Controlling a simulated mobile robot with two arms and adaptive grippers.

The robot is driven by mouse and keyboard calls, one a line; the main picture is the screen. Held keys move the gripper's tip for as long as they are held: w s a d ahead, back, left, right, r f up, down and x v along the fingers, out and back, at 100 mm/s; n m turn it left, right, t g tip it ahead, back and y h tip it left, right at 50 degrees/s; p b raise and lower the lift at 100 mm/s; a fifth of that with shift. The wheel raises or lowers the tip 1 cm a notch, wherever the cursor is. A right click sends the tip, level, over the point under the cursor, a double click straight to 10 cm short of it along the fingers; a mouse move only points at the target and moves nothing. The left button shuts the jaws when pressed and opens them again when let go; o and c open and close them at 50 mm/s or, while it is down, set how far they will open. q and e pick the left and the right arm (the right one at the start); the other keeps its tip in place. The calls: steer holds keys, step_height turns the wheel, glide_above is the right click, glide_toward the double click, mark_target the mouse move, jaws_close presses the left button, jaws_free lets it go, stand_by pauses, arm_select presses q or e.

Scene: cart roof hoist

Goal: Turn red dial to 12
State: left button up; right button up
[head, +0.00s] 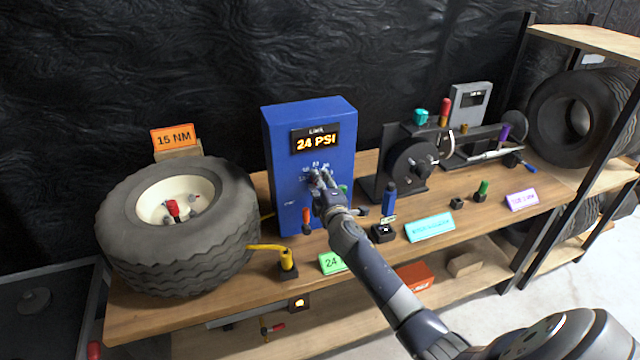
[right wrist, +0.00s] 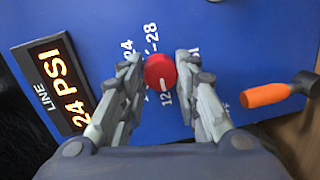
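The red dial (right wrist: 160,72) is on the front of the blue panel box (head: 285,150). In the right wrist view its white mark points down toward the number 12, and 24 and 28 show printed above it. My right gripper (right wrist: 161,68) has one finger on each side of the dial, and both seem to touch it. In the head view my right gripper (head: 320,182) hides the dial at the box front. The box display (head: 315,138) reads LINE 24 PSI. My left gripper is in neither view.
An orange-handled lever (right wrist: 265,95) sticks out near the dial, to the right in the wrist view. A tyre (head: 180,255) lies left of the box on the wooden bench (head: 220,308). A black reel device (head: 410,165) stands to the right.

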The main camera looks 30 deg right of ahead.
steer(key=o, duration=0.3)
steer(key=shift+o, duration=0.2)
steer(key=v, duration=1.2)
steer(key=shift+f, duration=0.1)
